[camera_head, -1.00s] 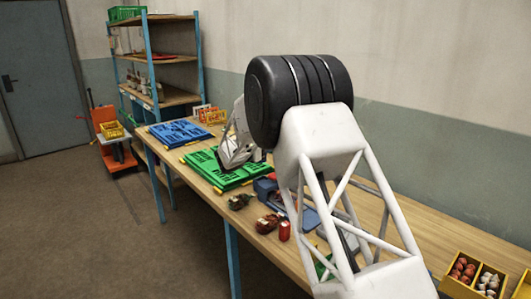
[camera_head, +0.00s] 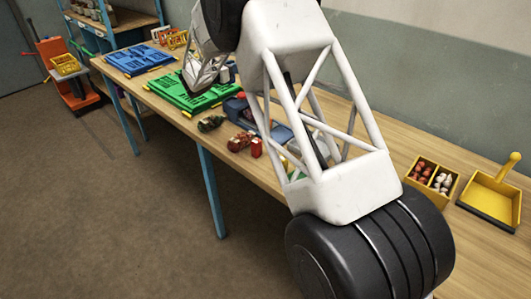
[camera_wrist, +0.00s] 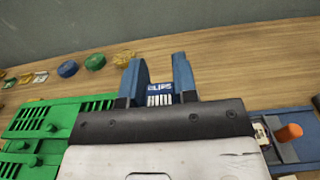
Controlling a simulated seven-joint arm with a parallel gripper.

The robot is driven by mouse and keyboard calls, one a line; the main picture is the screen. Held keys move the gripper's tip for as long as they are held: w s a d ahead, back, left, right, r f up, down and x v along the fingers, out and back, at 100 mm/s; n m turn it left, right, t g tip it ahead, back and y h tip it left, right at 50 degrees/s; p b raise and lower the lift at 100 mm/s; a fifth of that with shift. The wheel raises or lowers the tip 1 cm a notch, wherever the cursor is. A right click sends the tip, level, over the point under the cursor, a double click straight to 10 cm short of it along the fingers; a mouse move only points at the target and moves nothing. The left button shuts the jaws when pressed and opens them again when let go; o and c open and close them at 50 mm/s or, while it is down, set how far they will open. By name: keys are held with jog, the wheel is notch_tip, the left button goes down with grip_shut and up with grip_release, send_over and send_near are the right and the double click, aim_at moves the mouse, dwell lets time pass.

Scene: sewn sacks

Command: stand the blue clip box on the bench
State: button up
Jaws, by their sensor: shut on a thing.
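The blue clip box (camera_wrist: 159,94), with a white "CLIPS" label, sits between the two blue fingers of my gripper (camera_wrist: 159,82) in the wrist view. The fingers are shut on its sides. Its lower part is hidden behind the dark gripper body, so I cannot tell whether it touches the bench. The wooden bench (camera_wrist: 235,58) stretches behind and around it; it also shows in the head view (camera_head: 375,128). In the head view my arm covers much of the middle of the bench, and I cannot make out the box there.
Green folded crates (camera_head: 190,98) and a blue folded crate (camera_head: 138,60) lie on the bench. A blue fixture with an orange knob (camera_wrist: 290,132) is at right in the wrist view. A yellow divided box (camera_head: 446,196) and yellow dustpan (camera_head: 497,196) are at right.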

jog(key=s+d+f, duration=0.1)
jog(key=s+d, duration=0.3)
jog(key=s, duration=0.6)
jog(key=s+d+f, duration=0.1)
jog(key=s+d, duration=0.4)
jog(key=s, duration=0.6)
jog(key=s+d+f, duration=0.2)
jog(key=s+d, duration=0.2)
jog(key=s, duration=0.7)
jog(key=shift+d, duration=0.35)
jog(key=shift+s, duration=0.1)
notch_tip(320, 180, down, 6)
jog(key=shift+f, duration=0.15)
jog(key=shift+f, duration=1.85)
jog(key=shift+f, duration=0.1)
jog(key=o, duration=0.9)
